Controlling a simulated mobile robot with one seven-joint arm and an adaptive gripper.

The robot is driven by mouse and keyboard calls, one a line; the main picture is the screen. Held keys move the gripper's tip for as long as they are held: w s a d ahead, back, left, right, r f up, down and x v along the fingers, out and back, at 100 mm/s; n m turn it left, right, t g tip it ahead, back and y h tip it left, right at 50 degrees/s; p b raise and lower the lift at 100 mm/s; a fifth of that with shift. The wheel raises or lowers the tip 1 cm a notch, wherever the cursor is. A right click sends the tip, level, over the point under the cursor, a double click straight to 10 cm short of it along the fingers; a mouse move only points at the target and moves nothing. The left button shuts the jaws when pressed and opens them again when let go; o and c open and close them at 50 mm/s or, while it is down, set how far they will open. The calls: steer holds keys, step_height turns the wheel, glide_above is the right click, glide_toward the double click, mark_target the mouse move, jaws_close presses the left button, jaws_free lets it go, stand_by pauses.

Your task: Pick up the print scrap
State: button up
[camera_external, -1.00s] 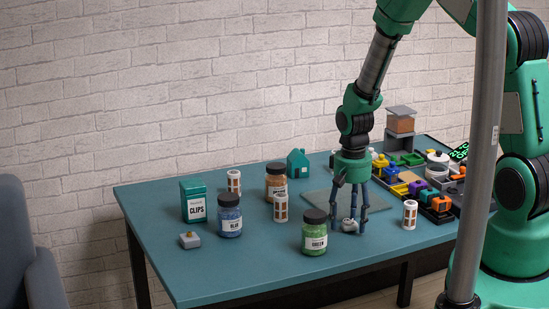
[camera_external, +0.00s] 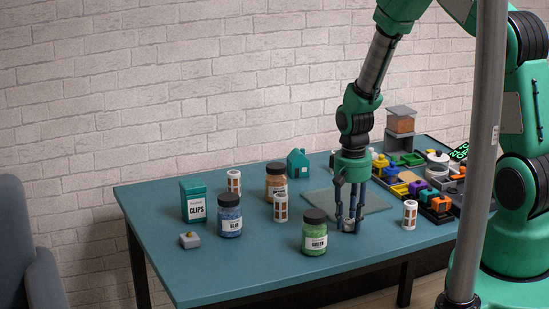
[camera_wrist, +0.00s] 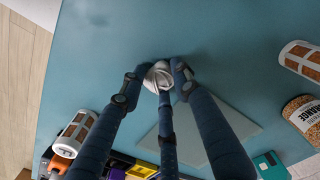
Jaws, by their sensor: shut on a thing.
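The print scrap (camera_wrist: 158,76) is a small whitish, rounded, crumpled piece. In the wrist view it sits between the fingertips of my gripper (camera_wrist: 155,84), which touch it from several sides. In the external view my gripper (camera_external: 349,226) points straight down with its fingertips at or just above the teal table, right of the green jar. The fingers mostly hide the scrap (camera_external: 349,224) there. My gripper is shut on it. I cannot tell whether the scrap is clear of the table.
The green-labelled jar (camera_external: 314,235) stands close on the left. A white-and-brown cylinder (camera_external: 410,214) stands to the right. A grey mat (camera_external: 375,203) lies just behind, with colourful parts in bins (camera_external: 440,203) beyond. The teal table (camera_external: 270,266) is bare toward its front edge.

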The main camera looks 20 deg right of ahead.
mark_target(351, 222)
steer(key=shift+r, duration=0.55)
steer(key=r, duration=0.1)
steer(key=r+p, duration=0.1)
steer(key=shift+s+r, duration=0.3)
steer(key=shift+r, duration=0.05)
steer(key=s+d+r+p, duration=0.1)
steer(key=s+p, duration=0.1)
steer(key=s, duration=1.3)
steer(key=shift+s+d, duration=0.15)
steer(key=shift+d, duration=0.1)
steer(key=shift+r, duration=0.1)
